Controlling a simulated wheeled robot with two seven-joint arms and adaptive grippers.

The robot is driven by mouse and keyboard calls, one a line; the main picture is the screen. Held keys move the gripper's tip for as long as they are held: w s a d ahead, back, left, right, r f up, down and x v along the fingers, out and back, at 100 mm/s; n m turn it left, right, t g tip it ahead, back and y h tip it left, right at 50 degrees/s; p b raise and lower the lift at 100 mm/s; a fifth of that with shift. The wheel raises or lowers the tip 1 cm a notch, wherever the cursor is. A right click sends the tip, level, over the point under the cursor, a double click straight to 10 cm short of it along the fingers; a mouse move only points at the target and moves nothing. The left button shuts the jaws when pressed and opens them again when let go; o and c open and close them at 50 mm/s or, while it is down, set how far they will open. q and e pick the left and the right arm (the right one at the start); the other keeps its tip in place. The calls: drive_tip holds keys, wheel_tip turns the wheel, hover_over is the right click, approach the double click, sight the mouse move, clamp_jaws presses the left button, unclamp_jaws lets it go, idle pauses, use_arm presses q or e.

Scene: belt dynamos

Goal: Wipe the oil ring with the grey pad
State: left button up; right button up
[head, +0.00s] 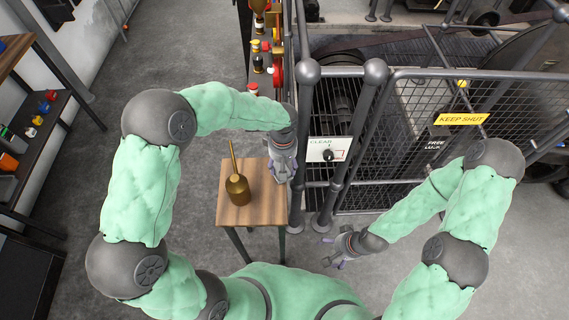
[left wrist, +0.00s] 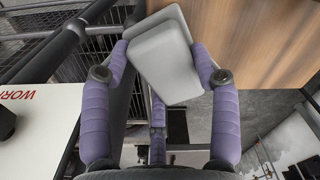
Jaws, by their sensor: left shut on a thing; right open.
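The grey pad (left wrist: 163,55) is a pale block between the purple fingers of my left gripper (left wrist: 161,62) in the left wrist view. The fingers are shut on it and it sits tilted. In the head view my left gripper (head: 281,172) is over the right edge of the small wooden table (head: 247,214), which also shows in the left wrist view (left wrist: 275,45). I cannot make out the oil ring on the visible wood. My right gripper (head: 338,252) is open and empty, low in front of the fence, right of the table.
Fence posts (head: 297,150) and a white switch panel (head: 328,149) are close on the right. A mesh gate (head: 420,140) guards machinery. Grey floor is free left of the table.

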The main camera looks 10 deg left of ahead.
sight(256, 171)
use_arm(q)
drive_tip(key=shift+s+a+r, duration=0.1)
drive_tip(key=shift+s+a, duration=0.05)
drive_tip(key=shift+a, duration=0.45)
drive_tip(key=shift+s+a, duration=0.15)
drive_tip(key=shift+a, duration=0.4)
drive_tip(key=shift+s+a, duration=0.2)
drive_tip(key=shift+a, duration=0.6)
drive_tip(key=shift+s+a, duration=0.2)
drive_tip(key=shift+a, duration=0.55)
drive_tip(key=shift+s+a, duration=0.25)
drive_tip(key=shift+a, duration=0.55)
drive_tip(key=shift+s+a, duration=0.2)
drive_tip(key=shift+a, duration=0.6)
drive_tip(key=shift+r+p, duration=2.1)
drive_tip(key=shift+r, duration=0.85)
wheel_tip(256, 171, up, 3)
drive_tip(key=shift+f+p, duration=0.1)
drive_tip(key=shift+p, duration=0.9)
